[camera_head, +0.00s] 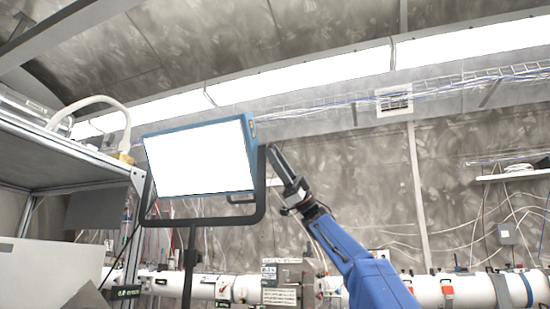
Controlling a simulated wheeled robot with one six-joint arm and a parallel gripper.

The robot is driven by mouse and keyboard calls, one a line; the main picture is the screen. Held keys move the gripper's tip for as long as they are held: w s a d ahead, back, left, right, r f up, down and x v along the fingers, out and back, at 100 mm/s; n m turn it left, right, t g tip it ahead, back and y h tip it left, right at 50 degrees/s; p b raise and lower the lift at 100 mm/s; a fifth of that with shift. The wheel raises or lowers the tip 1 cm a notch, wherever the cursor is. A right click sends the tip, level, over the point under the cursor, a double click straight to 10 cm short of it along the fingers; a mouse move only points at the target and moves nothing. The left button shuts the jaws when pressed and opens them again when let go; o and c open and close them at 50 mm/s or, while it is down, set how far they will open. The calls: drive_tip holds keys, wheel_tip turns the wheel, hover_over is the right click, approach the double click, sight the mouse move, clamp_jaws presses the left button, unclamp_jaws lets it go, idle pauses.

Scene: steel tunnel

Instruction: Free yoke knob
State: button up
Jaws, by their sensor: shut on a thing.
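A lamp panel (197,160) with a bright white face and a blue housing (251,140) hangs tilted in a dark U-shaped yoke (262,195). The yoke sits on a dark stand post (190,250). My gripper (271,152) reaches up from the lower right, at the top of the yoke's right arm beside the panel's right edge. It is shut on the yoke knob there. The jaws and the dark yoke merge, and the knob itself is hidden or too small to make out.
A metal shelf (60,155) with a pale hose (85,103) stands at the left, close to the panel. White pipes (455,290) and a labelled box (281,290) lie low behind. Loose cables hang on the right wall. The space right of my arm looks clear.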

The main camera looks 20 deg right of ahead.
drive_tip(key=shift+r+n+g+h, duration=0.1)
drive_tip(key=shift+n+g+h, duration=0.6)
drive_tip(key=shift+n+h, duration=0.25)
drive_tip(key=o, duration=1)
drive_tip(key=shift+o, duration=0.2)
drive_tip(key=shift+w+d, duration=0.1)
drive_tip(key=shift+d, duration=0.05)
drive_tip(key=v, duration=1.7)
